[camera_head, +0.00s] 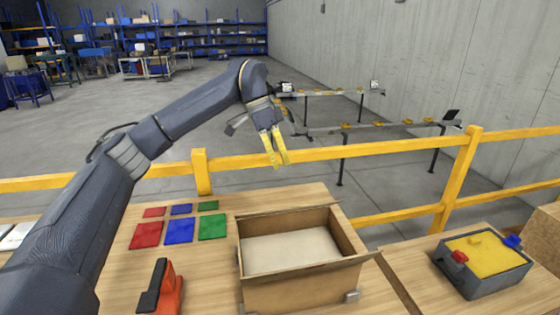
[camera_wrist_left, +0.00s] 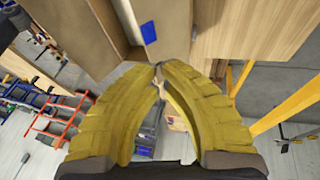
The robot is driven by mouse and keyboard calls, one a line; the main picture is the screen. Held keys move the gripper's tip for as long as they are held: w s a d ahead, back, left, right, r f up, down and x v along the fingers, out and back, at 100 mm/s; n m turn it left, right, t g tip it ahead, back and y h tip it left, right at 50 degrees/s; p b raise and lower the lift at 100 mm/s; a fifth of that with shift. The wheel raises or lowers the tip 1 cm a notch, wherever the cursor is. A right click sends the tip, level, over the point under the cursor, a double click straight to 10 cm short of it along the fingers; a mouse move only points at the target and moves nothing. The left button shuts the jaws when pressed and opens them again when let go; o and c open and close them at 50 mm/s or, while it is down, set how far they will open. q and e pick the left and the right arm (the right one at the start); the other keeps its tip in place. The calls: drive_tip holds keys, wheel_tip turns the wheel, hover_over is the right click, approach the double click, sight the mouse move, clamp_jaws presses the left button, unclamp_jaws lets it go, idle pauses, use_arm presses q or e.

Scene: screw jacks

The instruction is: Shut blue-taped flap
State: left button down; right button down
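An open cardboard box (camera_head: 300,286) stands on the wooden table, with its top open and a pale interior floor showing. Its front flap (camera_head: 318,268) is folded outward. No blue tape is clear on it in the head view. In the left wrist view a small blue patch (camera_wrist_left: 149,32), like tape, sits on a pale strip beside a brown panel (camera_wrist_left: 85,30). My left gripper (camera_head: 279,163) is in the air beyond the box's back edge. Its yellow fingertips (camera_wrist_left: 158,68) come together in the wrist view with nothing visible between them. My right gripper is not in view.
Red, blue and green squares (camera_head: 180,230) lie left of the box. An orange and black tool (camera_head: 163,290) is at the front left. A grey bin (camera_head: 485,284) with yellow contents stands at the right. A yellow railing (camera_head: 400,148) runs behind the table.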

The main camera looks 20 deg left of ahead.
use_arm(q)
drive_tip(key=x, duration=0.3)
drive_tip(key=s+x, duration=0.1)
drive_tip(key=x, duration=0.4)
drive_tip(key=shift+s+d+f, duration=0.2)
drive_tip(key=shift+d+f, duration=0.05)
drive_tip(key=shift+f, duration=0.05)
drive_tip(key=shift+s+d+f, duration=0.3)
drive_tip(key=shift+s+f, duration=0.1)
drive_tip(key=shift+f, duration=0.1)
drive_tip(key=shift+d+f, duration=0.1)
drive_tip(key=shift+d, duration=0.05)
